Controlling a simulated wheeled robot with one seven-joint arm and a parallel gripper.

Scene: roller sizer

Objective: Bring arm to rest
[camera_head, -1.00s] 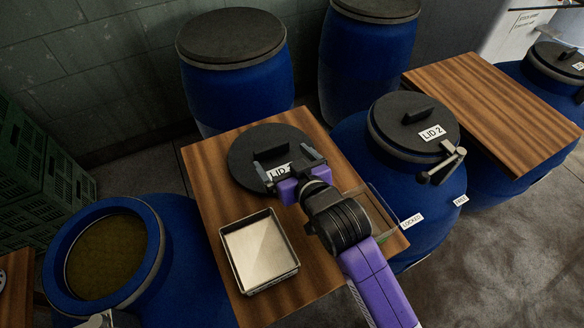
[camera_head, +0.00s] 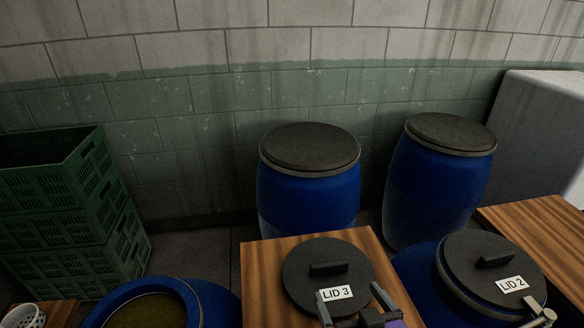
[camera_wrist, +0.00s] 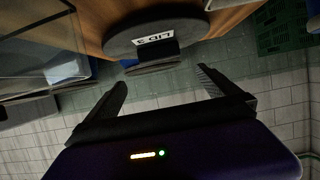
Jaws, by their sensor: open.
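My gripper (camera_head: 358,304) shows at the bottom edge of the head view, in front of the lid marked LID 3 (camera_head: 328,266). That lid is dark and round with a bar handle, and lies flat on a wooden table (camera_head: 262,262). In the wrist view my gripper (camera_wrist: 162,84) has its two fingers spread wide with nothing between them. LID 3 (camera_wrist: 190,32) and its handle are beyond the fingertips there, apart from them. Most of my arm is outside the head view.
A barrel closed with LID 2 (camera_head: 492,268) stands right of the table, an open barrel (camera_head: 146,312) at lower left. Two closed barrels (camera_head: 308,198) (camera_head: 437,190) stand behind. Green crates (camera_head: 70,215) are stacked at left. A second wooden table (camera_head: 545,236) is at right.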

